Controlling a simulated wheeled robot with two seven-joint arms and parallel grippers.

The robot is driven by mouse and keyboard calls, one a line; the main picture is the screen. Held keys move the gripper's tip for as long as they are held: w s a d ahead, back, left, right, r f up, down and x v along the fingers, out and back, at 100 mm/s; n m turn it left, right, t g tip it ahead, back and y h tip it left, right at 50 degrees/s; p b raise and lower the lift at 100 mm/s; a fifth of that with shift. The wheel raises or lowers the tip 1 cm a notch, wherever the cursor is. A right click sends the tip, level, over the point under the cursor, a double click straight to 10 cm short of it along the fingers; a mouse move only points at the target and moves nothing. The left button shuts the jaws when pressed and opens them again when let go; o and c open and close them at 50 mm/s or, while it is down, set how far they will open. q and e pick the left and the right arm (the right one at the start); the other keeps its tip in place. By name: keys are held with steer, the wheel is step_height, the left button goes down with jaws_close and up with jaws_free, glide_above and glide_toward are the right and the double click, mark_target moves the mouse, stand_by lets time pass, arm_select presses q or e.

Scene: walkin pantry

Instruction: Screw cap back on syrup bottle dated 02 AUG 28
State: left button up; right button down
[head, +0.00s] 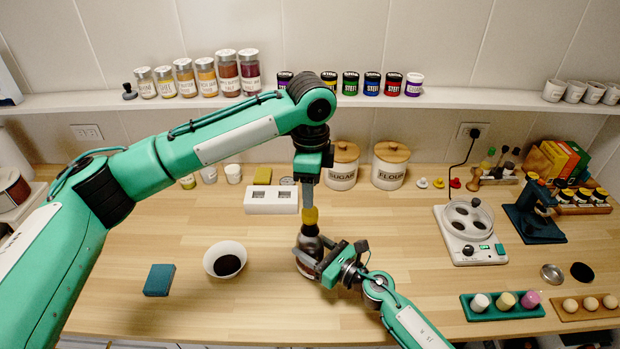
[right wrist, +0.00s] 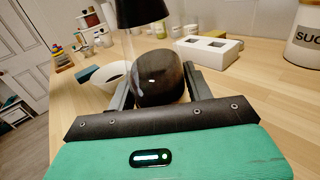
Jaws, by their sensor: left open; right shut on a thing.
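A dark syrup bottle (head: 309,243) stands on the wooden counter, and its dark rounded body (right wrist: 158,80) fills the middle of the right wrist view. My right gripper (head: 325,262) is shut around the bottle's body from the right. My left gripper (head: 308,190) is open and points down just above that piece. In the right wrist view a dark shape (right wrist: 140,10) hangs over the neck, cut by the frame edge. No date is readable.
A bowl of dark contents (head: 225,259) and a teal block (head: 159,280) lie left of the bottle. A white two-hole block (head: 271,200) and the sugar (head: 343,166) and flour (head: 390,166) jars stand behind. The front-left counter is mostly clear.

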arm_select(q)
steer(key=n, duration=0.5)
steer(key=shift+r, duration=0.15)
steer(key=n, duration=0.3)
steer(key=shift+r, duration=0.1)
steer(key=n, duration=0.6)
steer(key=shift+r+n, duration=0.2)
steer(key=shift+n, duration=0.1)
steer(key=n, duration=0.7)
steer(key=shift+r+n, duration=0.2)
steer(key=shift+n, duration=0.2)
steer(key=n, duration=0.6)
steer(key=shift+r, duration=0.15)
steer(key=shift+f, duration=4)
